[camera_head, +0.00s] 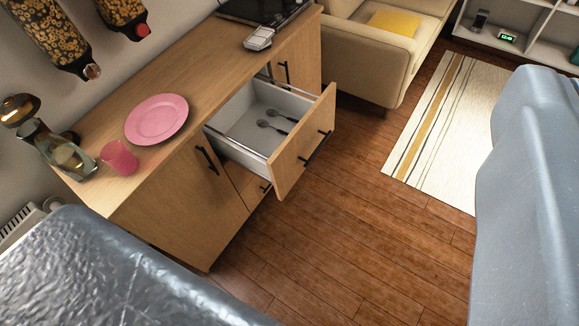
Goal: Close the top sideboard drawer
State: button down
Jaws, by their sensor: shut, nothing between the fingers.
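The top sideboard drawer (300,153) is pulled well out of the wooden sideboard (160,200). Its front panel has a dark bar handle (314,148) and faces right and toward me. Inside the white-grey drawer lie two dark spoons (273,123). Another drawer below, with its own dark handle (266,188), looks shut and is partly hidden by the open one. My gripper's fingers are not visible; large grey parts, likely of my own body, fill the lower left and the right edge, apart from the drawer.
On the sideboard are a pink plate (157,119), a pink cup (119,157), a glass jar (70,158) and a grey remote-like object (259,38). A sofa (365,55) stands behind. Wooden floor (350,240) before the drawer is clear; a striped rug (448,130) lies to the right.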

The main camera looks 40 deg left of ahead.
aim_at(277, 158)
jog(key=u, duration=0.9)
jog(key=i, duration=1)
jog(key=z, duration=0.05)
